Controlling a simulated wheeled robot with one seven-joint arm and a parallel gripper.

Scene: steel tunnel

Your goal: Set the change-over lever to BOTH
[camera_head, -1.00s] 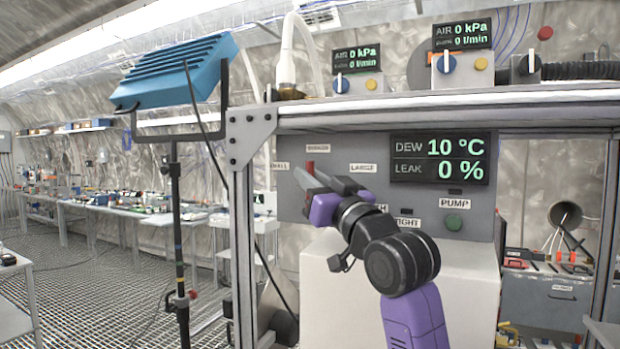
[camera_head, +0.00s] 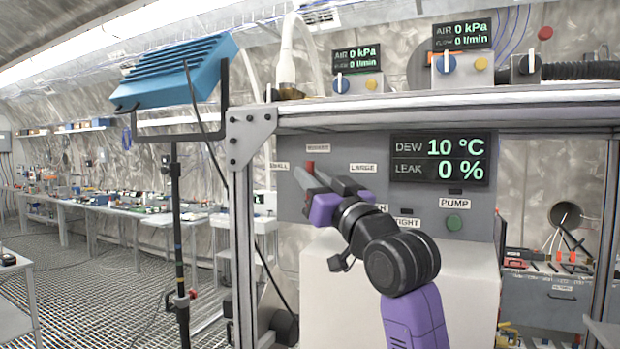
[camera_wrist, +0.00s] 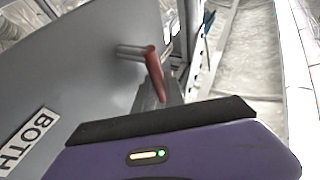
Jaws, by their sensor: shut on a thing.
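The change-over lever (camera_wrist: 154,72) is a red handle on a grey metal shaft that sticks out of the grey panel. In the head view only its red tip (camera_head: 310,167) shows, below a label too blurred to read. A BOTH label (camera_wrist: 28,142) is on the panel at lower left in the wrist view. My gripper (camera_head: 308,178) reaches the panel from the lower right, its fingers at the red handle. In the wrist view the handle's lower end meets a grey finger, and the gripper is shut on it. Most of the fingers are hidden behind my purple gripper body.
The panel also carries a LARGE label (camera_head: 362,168), a display (camera_head: 440,158) reading DEW 10 °C and LEAK 0 %, and a green PUMP button (camera_head: 454,222). A shelf edge (camera_head: 440,108) runs above. A frame post (camera_head: 243,230) and a lamp stand (camera_head: 178,230) stand left.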

